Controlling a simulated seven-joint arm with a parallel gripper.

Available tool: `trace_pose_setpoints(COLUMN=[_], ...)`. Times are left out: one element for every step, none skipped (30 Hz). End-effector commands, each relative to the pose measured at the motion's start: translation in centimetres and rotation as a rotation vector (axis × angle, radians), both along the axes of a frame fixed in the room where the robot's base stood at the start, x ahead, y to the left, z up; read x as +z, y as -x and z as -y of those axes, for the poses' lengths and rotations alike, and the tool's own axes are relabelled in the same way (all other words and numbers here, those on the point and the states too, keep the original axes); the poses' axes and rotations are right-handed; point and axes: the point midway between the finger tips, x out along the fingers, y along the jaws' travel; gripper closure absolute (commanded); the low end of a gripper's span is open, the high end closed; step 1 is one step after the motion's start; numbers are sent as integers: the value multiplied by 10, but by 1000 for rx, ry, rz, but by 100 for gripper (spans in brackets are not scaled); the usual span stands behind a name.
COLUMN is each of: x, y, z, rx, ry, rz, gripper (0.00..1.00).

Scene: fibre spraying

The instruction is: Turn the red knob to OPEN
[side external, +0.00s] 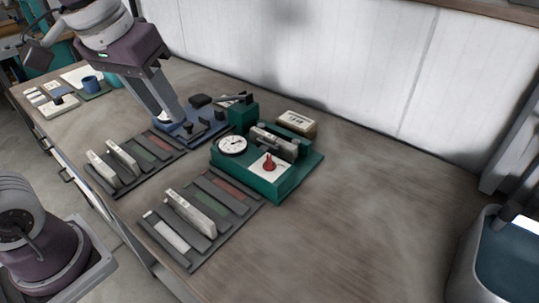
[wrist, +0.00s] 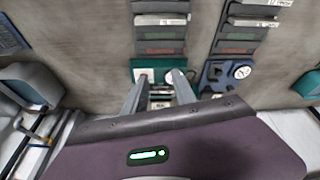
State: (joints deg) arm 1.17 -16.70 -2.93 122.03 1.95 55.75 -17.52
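The red knob (side external: 269,163) stands on a white plate on the green fixture (side external: 289,184), beside a round dial (side external: 232,145). My gripper (side external: 170,116) is to the left of the knob in the side view, appearing in front of the blue fixture (side external: 212,128), clear of the knob. In the wrist view my gripper (wrist: 160,82) has its two fingers apart with nothing between them, overlapping the green fixture (wrist: 154,64).
Dark slotted racks (side external: 190,222) with pale and coloured strips lie in front of the fixtures, and another rack (side external: 130,165) is to the left. A small box (side external: 297,122) stands behind the green fixture. The bench to its right is clear. A white wall (side external: 330,60) runs behind.

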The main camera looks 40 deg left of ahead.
Motion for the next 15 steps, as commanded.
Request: trace_pose_setpoints(x=[-6, -11, -21, -30, -40, -55, -67, -79, -93, -103, -111, -120, -125, -129, -134], y=[-32, -51, -76, -95, -111, -132, -144, -156, -168, -176, -181, -187, -190, -193, -194], z=[6, 11, 17, 22, 27, 33, 37, 41, 46, 49, 52, 54, 55, 56, 57], rx=[49, 87, 138, 178, 216, 265, 300, 333, 372, 397, 419, 441, 454, 465, 472], ry=[14, 25, 38, 47, 56, 66, 73, 78, 85, 89, 92, 94, 96, 98, 98], rz=[-55, -82, -119, -146, -172, -203, -226, -246, -268, -283, -296, -306, -313, -318, -322], gripper=[67, 67, 67, 67, 67, 67, 67, 67, 67, 67, 67, 67, 67, 67, 67])
